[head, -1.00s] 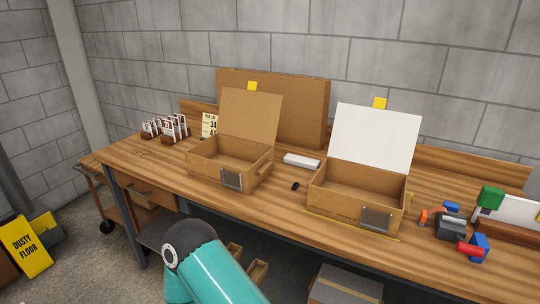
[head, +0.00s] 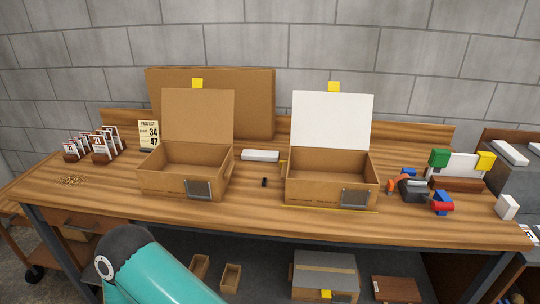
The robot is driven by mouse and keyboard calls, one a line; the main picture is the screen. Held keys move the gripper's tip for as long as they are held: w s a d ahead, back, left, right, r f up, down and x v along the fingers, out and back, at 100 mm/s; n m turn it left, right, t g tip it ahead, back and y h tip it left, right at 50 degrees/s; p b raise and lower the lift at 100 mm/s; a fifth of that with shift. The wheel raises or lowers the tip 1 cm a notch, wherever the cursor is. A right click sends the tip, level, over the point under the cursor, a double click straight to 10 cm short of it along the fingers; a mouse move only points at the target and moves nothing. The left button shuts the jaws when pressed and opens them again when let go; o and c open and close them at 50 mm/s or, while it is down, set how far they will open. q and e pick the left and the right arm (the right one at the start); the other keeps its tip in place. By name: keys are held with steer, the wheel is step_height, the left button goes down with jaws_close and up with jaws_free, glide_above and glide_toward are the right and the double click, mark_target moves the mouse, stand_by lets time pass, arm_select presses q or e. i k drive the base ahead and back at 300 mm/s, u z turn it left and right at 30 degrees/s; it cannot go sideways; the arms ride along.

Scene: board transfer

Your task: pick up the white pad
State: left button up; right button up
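A flat white pad (head: 260,156) lies on the wooden workbench (head: 110,187), between two open boxes and towards their back. Other white pieces show at the right: a flat white slab (head: 510,153) on a grey surface beyond the bench end, and a small white block (head: 507,207) at the bench's right end. Neither of my grippers is in view. Only a teal link of one of my arms shows at the bottom left, below the bench front.
An open brown box (head: 167,184) stands left of the pad, and an open box with a white lid (head: 332,120) stands right. A small black item (head: 264,182) lies between them. Coloured blocks and a grey tool (head: 413,190) lie further right. The bench front is mostly clear.

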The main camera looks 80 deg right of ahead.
mark_target(261, 155)
steer(key=z, duration=4.4)
steer(key=k, duration=0.1)
steer(key=u, duration=2.55)
steer(key=i, duration=0.8)
steer(key=z, duration=0.05)
